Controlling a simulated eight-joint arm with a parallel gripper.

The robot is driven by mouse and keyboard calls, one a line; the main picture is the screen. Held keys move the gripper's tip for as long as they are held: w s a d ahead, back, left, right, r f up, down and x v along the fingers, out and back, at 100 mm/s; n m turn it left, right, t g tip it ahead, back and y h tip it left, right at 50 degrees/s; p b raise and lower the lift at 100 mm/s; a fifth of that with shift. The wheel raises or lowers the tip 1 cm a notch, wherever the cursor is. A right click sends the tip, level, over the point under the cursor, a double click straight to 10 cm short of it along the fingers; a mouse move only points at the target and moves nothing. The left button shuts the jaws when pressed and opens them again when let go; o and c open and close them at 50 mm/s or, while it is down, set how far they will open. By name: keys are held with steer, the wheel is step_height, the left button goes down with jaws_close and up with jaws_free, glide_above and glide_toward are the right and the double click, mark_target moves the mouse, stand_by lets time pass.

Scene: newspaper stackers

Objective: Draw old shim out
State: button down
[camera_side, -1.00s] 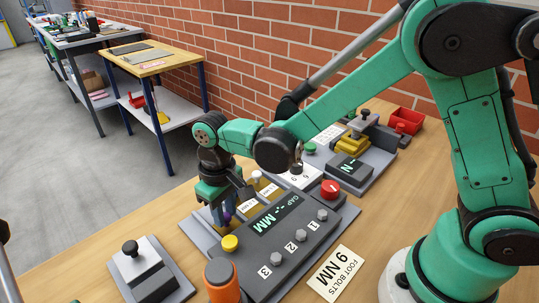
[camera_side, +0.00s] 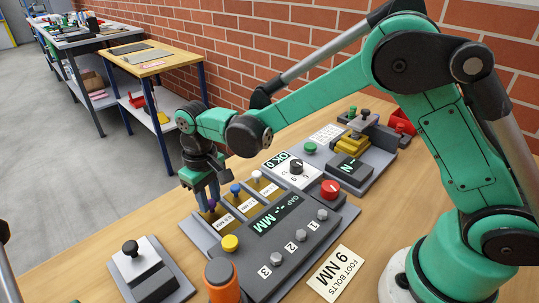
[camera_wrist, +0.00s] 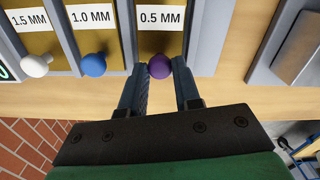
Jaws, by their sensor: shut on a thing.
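The 0.5 MM shim (camera_wrist: 157,42) has a purple knob (camera_wrist: 159,67) at its near end in the wrist view. The knob also shows at the left end of the shim row (camera_side: 211,205) in the side view. My gripper (camera_wrist: 159,74) is shut on this purple knob, with one finger on each side. In the side view my gripper (camera_side: 208,197) points down at the row's outer edge. Beside it lie the 1.0 MM shim with a blue knob (camera_wrist: 94,64) and the 1.5 MM shim with a white knob (camera_wrist: 36,65), each in its own slot.
An orange cylinder (camera_side: 222,275) stands in front. A grey block with a black knob (camera_side: 130,248) is at left.

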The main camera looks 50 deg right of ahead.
mark_target(210, 201)
steer(key=c, duration=0.6)
jaws_free()
steer(key=shift+w, duration=0.15)
steer(key=shift+r, duration=2.8)
steer(key=shift+d+r, duration=0.1)
steer(key=s+d+r+m+t, duration=0.1)
steer(key=s+d+r+t, duration=0.1)
steer(key=s+d, duration=0.4)
steer(key=s+d+r+m+t, duration=0.1)
steer(key=s+d+r+t, duration=0.2)
steer(key=s+d+t, duration=0.2)
steer(key=shift+s+d, duration=0.4)
steer(key=shift+s, duration=0.1)
